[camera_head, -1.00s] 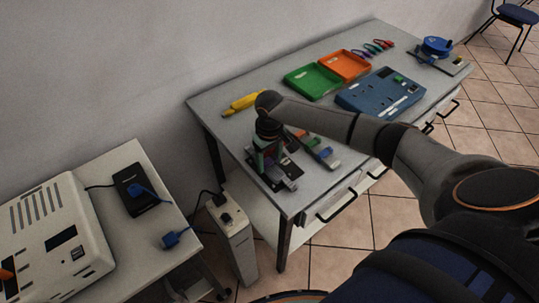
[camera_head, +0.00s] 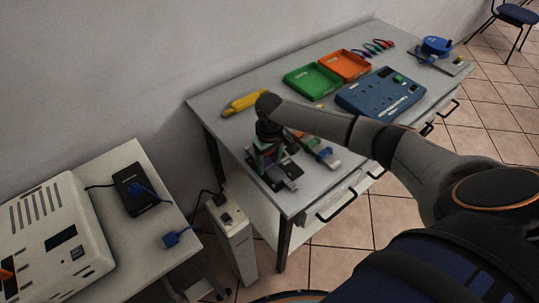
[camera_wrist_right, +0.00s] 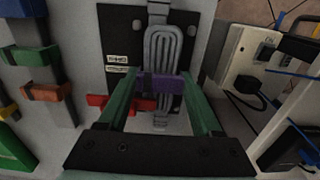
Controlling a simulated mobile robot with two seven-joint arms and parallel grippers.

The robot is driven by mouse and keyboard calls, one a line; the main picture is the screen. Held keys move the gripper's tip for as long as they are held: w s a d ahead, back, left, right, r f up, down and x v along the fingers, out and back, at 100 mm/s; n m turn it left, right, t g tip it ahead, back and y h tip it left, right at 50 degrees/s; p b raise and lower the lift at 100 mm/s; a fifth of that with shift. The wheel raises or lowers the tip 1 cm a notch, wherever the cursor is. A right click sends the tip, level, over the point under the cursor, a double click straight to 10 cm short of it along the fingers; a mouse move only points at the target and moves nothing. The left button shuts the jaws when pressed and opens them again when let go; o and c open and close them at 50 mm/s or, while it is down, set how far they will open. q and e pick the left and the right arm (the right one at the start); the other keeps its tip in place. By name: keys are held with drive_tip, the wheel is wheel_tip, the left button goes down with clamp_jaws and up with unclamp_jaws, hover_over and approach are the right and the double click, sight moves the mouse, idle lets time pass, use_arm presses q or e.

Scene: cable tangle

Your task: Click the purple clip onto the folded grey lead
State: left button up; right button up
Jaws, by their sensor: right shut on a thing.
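The purple clip (camera_wrist_right: 160,82) is between the green fingertips of my right gripper (camera_wrist_right: 158,78), which is shut on it. The folded grey lead (camera_wrist_right: 162,48) lies in side-by-side loops on a black plate (camera_wrist_right: 117,52). In the right wrist view the clip crosses over the lower part of the lead's bundle; I cannot tell whether it touches or is seated on it. A red part (camera_wrist_right: 110,102) shows behind the left finger. In the head view my right gripper (camera_head: 267,158) is over the near left corner of the workbench and hides most of the lead. My left gripper is not in view.
Blue and orange clips (camera_wrist_right: 45,91) sit on grey strips left of the plate. A white socket box (camera_head: 230,220) stands beside the bench. Green (camera_head: 296,87) and orange (camera_head: 366,67) trays, a blue panel (camera_head: 350,101) and a yellow object (camera_head: 245,102) lie farther back.

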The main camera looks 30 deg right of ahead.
drive_tip(key=shift+f, duration=0.1)
drive_tip(key=o, duration=1.2)
drive_tip(key=shift+r+p, duration=0.4)
drive_tip(key=shift+r, duration=3.15)
